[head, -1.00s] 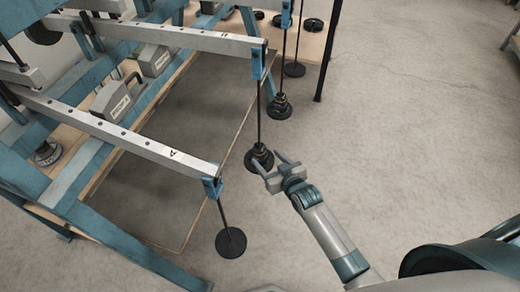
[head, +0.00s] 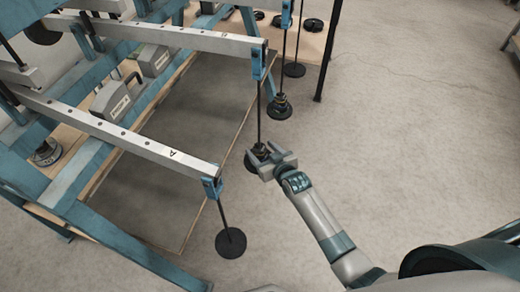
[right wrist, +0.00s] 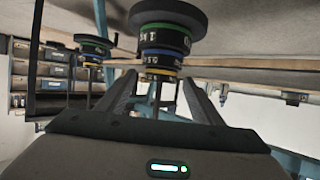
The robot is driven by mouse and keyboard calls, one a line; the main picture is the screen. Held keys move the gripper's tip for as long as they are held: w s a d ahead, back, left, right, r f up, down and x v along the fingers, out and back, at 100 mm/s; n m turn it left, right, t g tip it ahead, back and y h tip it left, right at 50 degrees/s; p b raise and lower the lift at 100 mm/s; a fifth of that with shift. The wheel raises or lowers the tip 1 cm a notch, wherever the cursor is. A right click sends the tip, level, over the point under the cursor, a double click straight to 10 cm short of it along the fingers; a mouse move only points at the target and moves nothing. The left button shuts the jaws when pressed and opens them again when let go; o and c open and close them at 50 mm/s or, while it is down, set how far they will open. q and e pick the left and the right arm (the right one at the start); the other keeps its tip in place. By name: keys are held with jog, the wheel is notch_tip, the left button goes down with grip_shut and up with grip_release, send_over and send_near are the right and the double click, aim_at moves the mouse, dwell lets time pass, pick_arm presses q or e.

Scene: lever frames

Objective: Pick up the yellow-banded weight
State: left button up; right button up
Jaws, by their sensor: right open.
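My right gripper (head: 262,154) is open at the stack of weights on the middle hanger, whose dark base (head: 251,164) shows partly behind it. In the right wrist view, which looks upside down, the yellow-banded weight (right wrist: 160,73) is the end piece of the stack, around the thin rod. A blue-banded weight (right wrist: 163,54) and a green-banded weight (right wrist: 164,30) lie beyond it towards the wide black base plate (right wrist: 170,12). The two fingers (right wrist: 159,80) flank the yellow-banded weight, with no clear contact. My left gripper is not in view.
Another hanger stack (head: 279,108) stands behind, and an empty hanger plate (head: 230,242) hangs in front. Grey beams marked with letters, such as the front beam (head: 150,146), run from the blue frame (head: 50,200). The floor at right is clear.

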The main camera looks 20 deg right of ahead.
aim_at(262, 151)
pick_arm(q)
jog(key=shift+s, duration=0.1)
pick_arm(e)
jog(key=c, duration=1.1)
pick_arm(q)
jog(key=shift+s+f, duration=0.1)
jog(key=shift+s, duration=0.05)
pick_arm(e)
jog(key=shift+c, duration=0.2)
jog(key=shift+r, duration=0.15)
jog(key=shift+r, duration=0.55)
notch_tip(262, 151, up, 2)
jog(key=shift+r, duration=0.2)
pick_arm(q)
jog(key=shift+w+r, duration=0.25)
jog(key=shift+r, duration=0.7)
pick_arm(e)
jog(key=s+d, duration=1)
jog(key=d, duration=0.5)
